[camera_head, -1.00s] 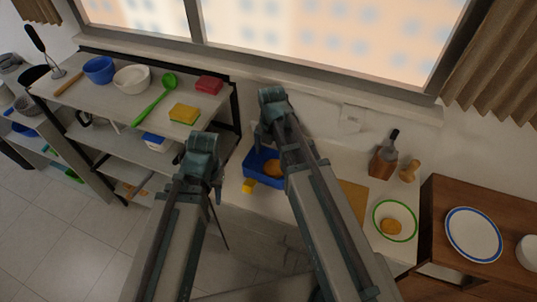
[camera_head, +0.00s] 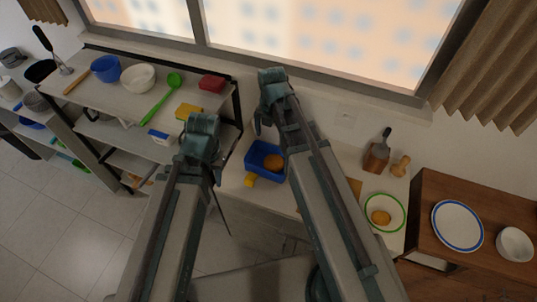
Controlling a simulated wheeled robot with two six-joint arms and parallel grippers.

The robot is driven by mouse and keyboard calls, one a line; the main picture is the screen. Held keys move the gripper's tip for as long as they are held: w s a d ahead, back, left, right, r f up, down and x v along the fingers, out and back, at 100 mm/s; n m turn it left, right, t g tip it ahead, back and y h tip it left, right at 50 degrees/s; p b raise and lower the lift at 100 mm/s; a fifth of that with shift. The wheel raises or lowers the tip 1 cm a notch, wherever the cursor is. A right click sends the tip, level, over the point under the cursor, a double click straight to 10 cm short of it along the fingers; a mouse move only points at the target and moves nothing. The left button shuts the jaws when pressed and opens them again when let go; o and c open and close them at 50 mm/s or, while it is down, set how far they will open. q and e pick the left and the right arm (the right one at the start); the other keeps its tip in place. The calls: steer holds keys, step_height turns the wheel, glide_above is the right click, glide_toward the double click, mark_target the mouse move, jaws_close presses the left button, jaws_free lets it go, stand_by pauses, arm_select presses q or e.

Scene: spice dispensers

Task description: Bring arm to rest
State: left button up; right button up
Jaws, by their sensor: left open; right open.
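My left arm comes up from the bottom, and its gripper (camera_head: 199,142) is raised in front of the right end of the shelf unit. My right arm crosses the counter, and its gripper (camera_head: 270,100) is raised in front of the wall below the window. Both grippers point away from the camera, so their fingertips are mostly hidden. I see nothing held in either one.
A blue tray (camera_head: 256,161) with a round brown item is partly behind my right arm. A green-rimmed plate (camera_head: 390,200) stands right of it. The shelf (camera_head: 137,104) holds bowls, a green spoon and sponges. A wooden cabinet (camera_head: 430,187) stands right. The floor at left is clear.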

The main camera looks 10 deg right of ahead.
steer(key=s+a+f+m+b, duration=0.4)
steer(key=s+m, duration=0.2)
steer(key=m, duration=0.6)
steer(key=s+a+f+m+h+b, duration=0.1)
steer(key=s+a+f+m+b, duration=0.4)
steer(key=m, duration=0.7)
steer(key=shift+s+f+m, duration=0.15)
steer(key=shift+s+m, duration=0.25)
steer(key=shift+s, duration=0.3)
steer(key=shift+c, duration=0.3)
